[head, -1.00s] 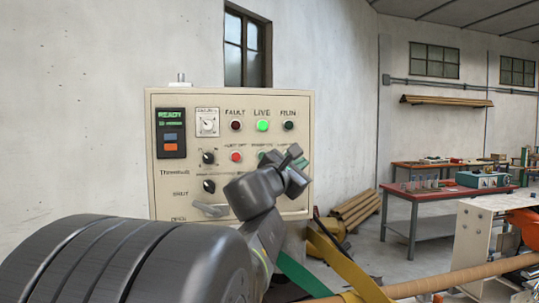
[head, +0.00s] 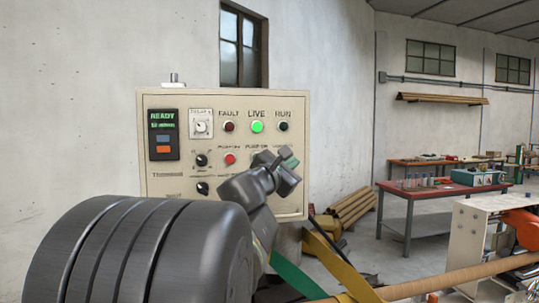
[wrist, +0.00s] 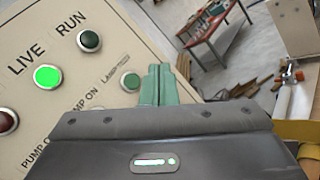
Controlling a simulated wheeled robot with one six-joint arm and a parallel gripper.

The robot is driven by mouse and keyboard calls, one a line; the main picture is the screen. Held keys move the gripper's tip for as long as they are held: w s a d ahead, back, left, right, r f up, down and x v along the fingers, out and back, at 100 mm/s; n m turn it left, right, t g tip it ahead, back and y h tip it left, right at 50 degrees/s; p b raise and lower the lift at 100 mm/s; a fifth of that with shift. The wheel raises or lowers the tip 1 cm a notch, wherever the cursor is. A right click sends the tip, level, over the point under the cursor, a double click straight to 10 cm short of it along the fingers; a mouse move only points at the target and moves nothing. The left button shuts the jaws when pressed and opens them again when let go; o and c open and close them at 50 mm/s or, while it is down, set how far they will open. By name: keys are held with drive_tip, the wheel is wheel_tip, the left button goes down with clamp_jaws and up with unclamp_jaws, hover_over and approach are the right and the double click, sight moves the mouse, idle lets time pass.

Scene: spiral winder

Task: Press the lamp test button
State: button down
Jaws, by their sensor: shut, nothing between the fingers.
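The cream control panel (head: 160,180) stands by the wall, with a lit green LIVE lamp (head: 257,127) and a dark RUN lamp (head: 284,127) in its top row. In the wrist view, a small green round button (wrist: 130,82) with a silver rim sits below RUN, beside a small label too blurred to read fully; it matches the lamp test position. My gripper (head: 288,157) is in front of the panel's right side and hides that button in the head view. Its green fingertips (wrist: 157,72) are shut and empty, just right of the button in the wrist view. I see no clear contact.
A red pump button (head: 230,159) and two black knobs (head: 202,160) are left of my gripper. My arm covers the panel's lower part. A red-topped workbench (head: 440,191) and stacked cardboard tubes (head: 352,207) stand to the right.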

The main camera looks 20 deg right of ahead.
drive_tip(key=w+p, duration=0.1)
drive_tip(key=w, duration=0.5)
drive_tip(key=shift+d+p, duration=0.2)
drive_tip(key=shift+p, duration=0.15)
drive_tip(key=shift+w, duration=0.15)
idle(1.6)
drive_tip(key=shift+w, duration=0.3)
drive_tip(key=shift+w+b, duration=0.3)
drive_tip(key=shift+w, duration=0.15)
idle(0.6)
drive_tip(key=shift+s, duration=0.2)
drive_tip(key=shift+s+b, duration=0.65)
